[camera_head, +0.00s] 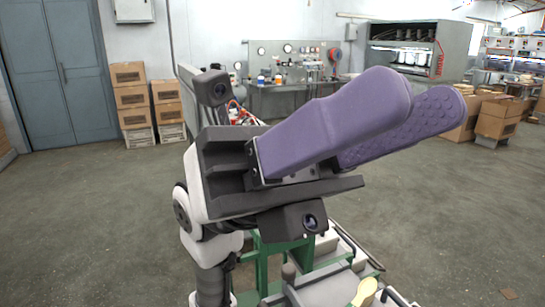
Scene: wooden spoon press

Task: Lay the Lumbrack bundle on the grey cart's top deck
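My gripper (413,102) fills the middle of the head view, raised and pointing to the upper right. Its two purple fingers are apart, and the ridged inner face of the far finger shows behind the near one. I see nothing held between them. I cannot make out the Lumbrack bundle or the grey cart; my arm and gripper hide part of the scene. A pale wooden spoon-shaped piece (365,291) lies at the bottom edge, below the gripper.
A green-framed machine (262,266) with grey plates stands below my gripper, partly cut off. Cardboard boxes (130,97) are stacked at the back left, and more boxes (498,118) stand at the right. A workbench (270,97) is at the back wall. The floor at left is clear.

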